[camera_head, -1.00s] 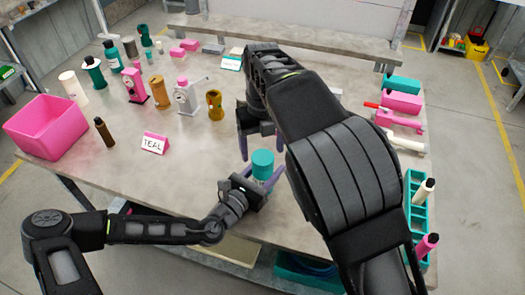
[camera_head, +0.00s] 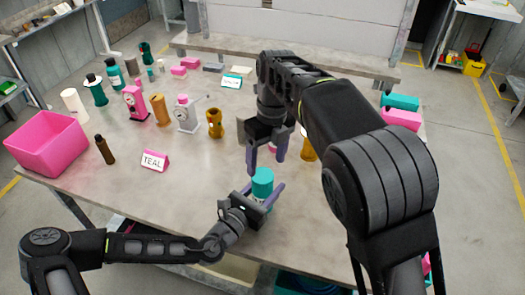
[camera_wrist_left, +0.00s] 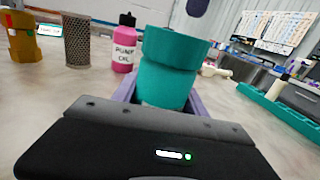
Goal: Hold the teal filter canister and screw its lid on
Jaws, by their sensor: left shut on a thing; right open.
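The teal canister (camera_head: 262,182) stands upright near the table's front edge. My left gripper (camera_head: 262,197) is shut around its lower part. In the left wrist view the canister (camera_wrist_left: 166,80) rises between the fingers. Its wider, stepped teal upper section (camera_wrist_left: 172,48) looks like the lid sitting on top; I cannot tell how tightly it sits. My right gripper (camera_head: 267,154) is open and empty, fingers pointing down, just behind and above the canister, apart from it.
A pink bottle (camera_wrist_left: 124,45) and a mesh cylinder (camera_wrist_left: 77,40) stand behind the canister. My right arm covers much of the table's right side. The table between sign and canister is clear.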

